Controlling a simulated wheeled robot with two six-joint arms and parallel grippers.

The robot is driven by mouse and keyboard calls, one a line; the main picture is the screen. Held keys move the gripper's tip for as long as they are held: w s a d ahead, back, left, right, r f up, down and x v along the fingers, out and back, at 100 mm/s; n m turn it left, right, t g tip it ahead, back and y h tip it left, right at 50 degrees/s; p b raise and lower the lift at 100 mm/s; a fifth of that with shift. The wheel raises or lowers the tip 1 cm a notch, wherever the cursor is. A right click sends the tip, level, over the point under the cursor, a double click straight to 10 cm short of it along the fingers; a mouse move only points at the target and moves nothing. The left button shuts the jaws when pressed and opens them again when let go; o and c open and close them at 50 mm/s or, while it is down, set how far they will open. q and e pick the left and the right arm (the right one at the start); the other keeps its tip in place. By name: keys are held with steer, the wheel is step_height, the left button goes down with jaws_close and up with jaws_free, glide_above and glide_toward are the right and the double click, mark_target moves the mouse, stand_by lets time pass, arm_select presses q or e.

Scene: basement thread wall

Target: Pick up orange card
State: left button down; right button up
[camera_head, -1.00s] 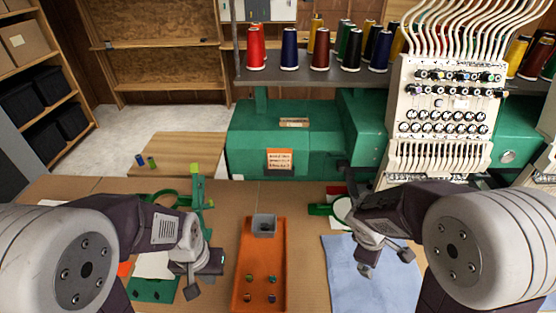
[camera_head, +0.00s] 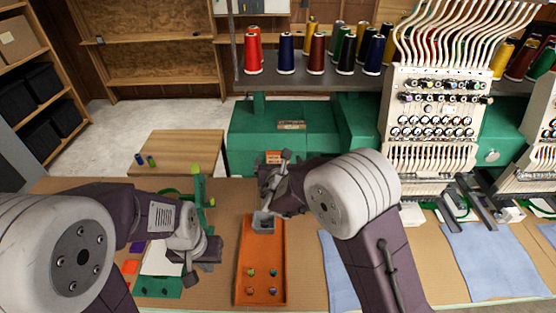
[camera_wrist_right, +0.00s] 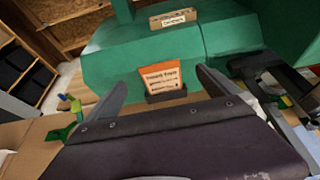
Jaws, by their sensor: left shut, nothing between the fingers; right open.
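An orange card (camera_head: 273,157) with printed lines stands in front of the green machine base. It sits upright in a dark holder (camera_wrist_right: 166,95), and the right wrist view shows its face (camera_wrist_right: 160,77). My right gripper (camera_head: 271,172) is open and empty; in the wrist view its two fingers (camera_wrist_right: 160,84) point toward the card, one on each side in the picture, with the card apparently beyond them. In the head view the gripper partly hides the card. My left gripper (camera_head: 200,262) is shut and empty above the table at left.
An orange tray (camera_head: 247,272) with a grey cup (camera_head: 264,222) and several small spools lies at centre. A green stand (camera_head: 200,195), white paper (camera_head: 160,260) and a flat orange piece (camera_head: 130,267) are at left. Blue cloth (camera_head: 340,272) and the embroidery machine (camera_head: 435,105) are at right.

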steer(key=p+x, duration=0.1)
steer(key=x, duration=0.1)
steer(key=p+x, duration=0.1)
steer(key=x, duration=0.1)
steer(key=shift+w+a+r+p, duration=0.15)
steer(key=shift+r+p, duration=0.1)
steer(key=shift+p, duration=0.15)
steer(key=shift+p+x, duration=0.35)
steer(key=shift+x, duration=0.8)
steer(key=shift+w+f, duration=0.2)
steer(key=shift+f, duration=0.15)
steer(key=shift+s, duration=0.1)
steer(key=c, duration=1.8)
steer(key=shift+o, duration=0.2)
step_height(320, 180, up, 18)
glide_above(278, 152)
steer(key=s, duration=0.2)
steer(key=shift+p, duration=0.4)
